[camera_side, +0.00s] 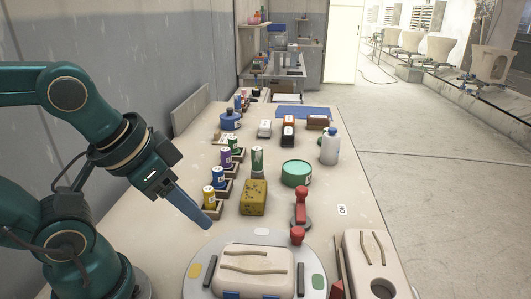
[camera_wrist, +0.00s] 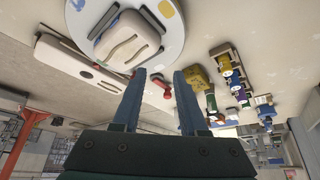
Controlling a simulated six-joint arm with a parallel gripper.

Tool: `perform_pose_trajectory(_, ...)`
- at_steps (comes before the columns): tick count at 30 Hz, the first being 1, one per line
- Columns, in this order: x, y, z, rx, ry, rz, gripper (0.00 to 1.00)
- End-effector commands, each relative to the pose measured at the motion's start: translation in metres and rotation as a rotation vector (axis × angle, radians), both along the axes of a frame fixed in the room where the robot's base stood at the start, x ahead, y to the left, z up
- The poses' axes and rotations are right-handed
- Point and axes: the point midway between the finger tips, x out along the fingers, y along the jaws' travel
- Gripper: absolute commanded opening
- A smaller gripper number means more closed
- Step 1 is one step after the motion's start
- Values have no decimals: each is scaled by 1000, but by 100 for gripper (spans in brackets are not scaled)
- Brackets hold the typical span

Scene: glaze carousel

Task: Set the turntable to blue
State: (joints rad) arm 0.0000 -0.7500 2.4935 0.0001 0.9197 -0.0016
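The turntable (camera_side: 205,292) is a pale grey disc at the bottom of the side view, bearing a beige grooved block (camera_side: 255,260). Its surface shows a yellow patch (camera_side: 195,270) at left, a green patch (camera_side: 318,281) at right and a whitish patch (camera_side: 262,231) at the back. Blue pieces (camera_side: 231,295) show at the front, cut by the picture edge. A red knob (camera_side: 297,235) stands at its back-right rim. In the wrist view the turntable (camera_wrist: 170,15) is at the top. My gripper (camera_wrist: 158,72) is open and empty, above the table left of the disc (camera_side: 209,224).
A red-handled post (camera_side: 301,203) stands behind the disc. A yellow speckled block (camera_side: 253,198), a green round tin (camera_side: 296,174) and a row of small jars in holders (camera_side: 209,196) stand beyond. A beige block with a hole (camera_side: 372,262) lies at right.

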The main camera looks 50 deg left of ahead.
Motion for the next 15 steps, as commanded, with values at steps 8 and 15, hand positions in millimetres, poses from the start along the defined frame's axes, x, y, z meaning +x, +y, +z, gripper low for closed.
perform_pose_trajectory(8,33,-3,40,-3,19,-12,63)
perform_pose_trajectory(15,82,-14,53,-1,132,-49,63)
